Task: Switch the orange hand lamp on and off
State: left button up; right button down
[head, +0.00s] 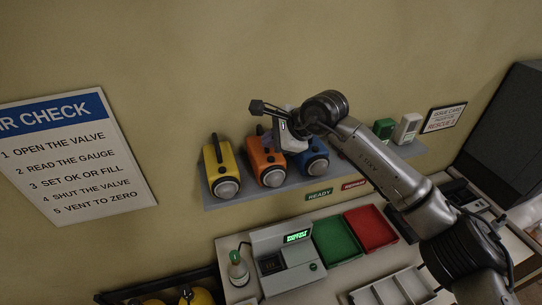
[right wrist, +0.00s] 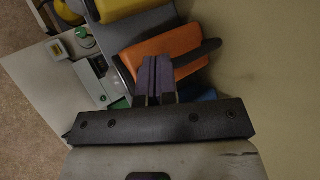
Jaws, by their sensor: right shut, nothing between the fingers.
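The orange hand lamp (head: 265,159) stands between a yellow lamp (head: 221,168) and a blue lamp (head: 312,160) on a grey wall shelf. It has a black handle on top and a pale round front. My right gripper (head: 277,139) is at the upper right of the orange lamp, its hand partly covering the blue lamp. In the right wrist view its dark fingers (right wrist: 154,78) are shut and empty, in front of the orange lamp's body (right wrist: 178,48). I cannot tell whether they touch it. The switch is not distinguishable. My left gripper is not in view.
The shelf (head: 246,195) also holds green (head: 384,128) and white (head: 408,129) devices at its right. Below are a grey console (head: 285,262), a green tray (head: 337,240) and a red tray (head: 371,229). The wall (head: 190,60) stands close behind the lamps.

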jog(key=shift+r+p, duration=0.45)
jog(key=shift+r, duration=1)
